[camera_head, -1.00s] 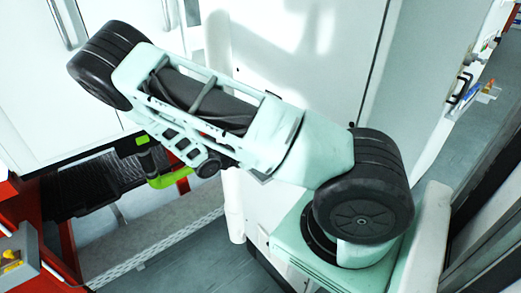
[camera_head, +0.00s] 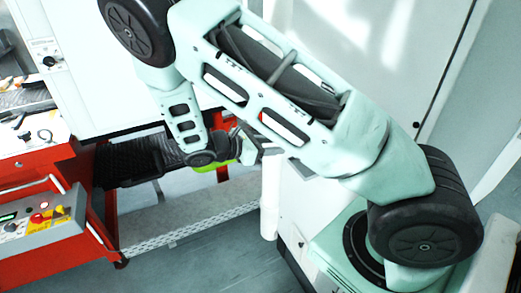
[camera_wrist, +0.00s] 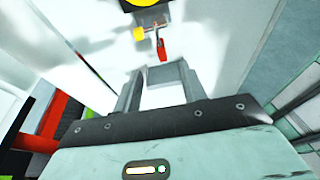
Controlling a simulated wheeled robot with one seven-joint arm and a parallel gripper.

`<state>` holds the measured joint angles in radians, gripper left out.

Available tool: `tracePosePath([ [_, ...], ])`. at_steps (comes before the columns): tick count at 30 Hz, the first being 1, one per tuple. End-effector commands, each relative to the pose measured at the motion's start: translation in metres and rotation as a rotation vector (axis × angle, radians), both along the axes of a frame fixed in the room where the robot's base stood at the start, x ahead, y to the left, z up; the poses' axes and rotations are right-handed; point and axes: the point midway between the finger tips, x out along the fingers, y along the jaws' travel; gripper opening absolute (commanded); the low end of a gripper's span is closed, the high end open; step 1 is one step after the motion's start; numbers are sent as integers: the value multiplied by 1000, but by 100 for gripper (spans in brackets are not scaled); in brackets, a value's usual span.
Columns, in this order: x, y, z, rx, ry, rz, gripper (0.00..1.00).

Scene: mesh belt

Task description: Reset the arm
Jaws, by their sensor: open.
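A white surface lies beyond the fingertips. In the head view my pale green arm spans the picture from the lower right to the upper left. It bends back down toward the middle, where my gripper (camera_head: 268,146) is partly hidden behind the arm.
A red cart (camera_head: 65,165) with a control box (camera_head: 40,215) stands at the left. A black mesh belt (camera_head: 125,165) and a green part (camera_head: 215,165) lie behind the arm. White cabinet panels (camera_head: 90,75) stand behind. Small red (camera_wrist: 161,50) and yellow (camera_wrist: 139,33) parts show beyond my gripper.

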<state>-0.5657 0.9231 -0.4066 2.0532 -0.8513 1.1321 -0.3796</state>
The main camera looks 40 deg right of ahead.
Motion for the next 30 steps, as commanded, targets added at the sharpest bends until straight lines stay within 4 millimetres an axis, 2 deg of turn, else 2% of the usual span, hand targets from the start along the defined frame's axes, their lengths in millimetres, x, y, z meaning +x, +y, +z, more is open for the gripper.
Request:
tracePosePath([
  [1, 3, 9, 1, 2, -2, 3, 42],
  [6, 7, 27, 8, 0, 0, 1, 42],
  [16, 7, 33, 11, 3, 0, -1, 42],
  [20, -3, 44, 10, 72, -32, -29, 42],
  [23, -21, 69, 9, 207, -96, -83, 42],
  [26, -47, 106, 13, 384, -183, -160, 42],
  [30, -84, 162, 28, 618, -305, -271, 42],
])
